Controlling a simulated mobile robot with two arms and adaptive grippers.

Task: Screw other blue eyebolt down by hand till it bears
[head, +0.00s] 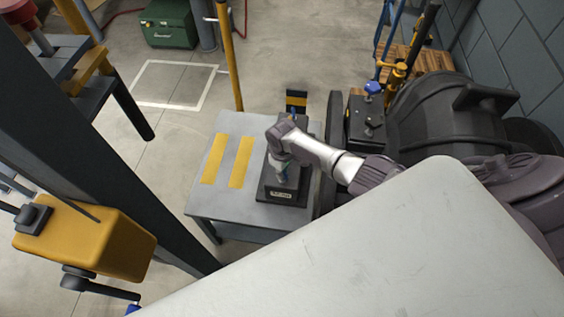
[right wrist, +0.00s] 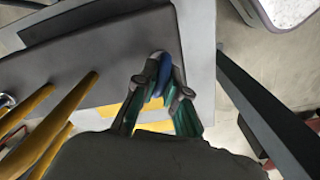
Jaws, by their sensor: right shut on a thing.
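My right gripper (right wrist: 162,92) is shut on a blue eyebolt (right wrist: 155,82), whose ring shows between the two fingertips in the right wrist view. Its shank and foot are hidden, so I cannot tell whether it bears. In the head view my right gripper (head: 281,165) points down over the dark casing (head: 283,197) on the grey table. Another blue eyebolt (head: 373,87) stands upright on the dark block beside the large black housing. My left gripper is not in view.
The grey table (head: 203,201) has two yellow stripes (head: 241,163) and bare room left of the casing. A yellow post (head: 229,55) rises behind it. The large black housing (head: 440,110) stands to the right. A green box (head: 168,24) is on the floor behind.

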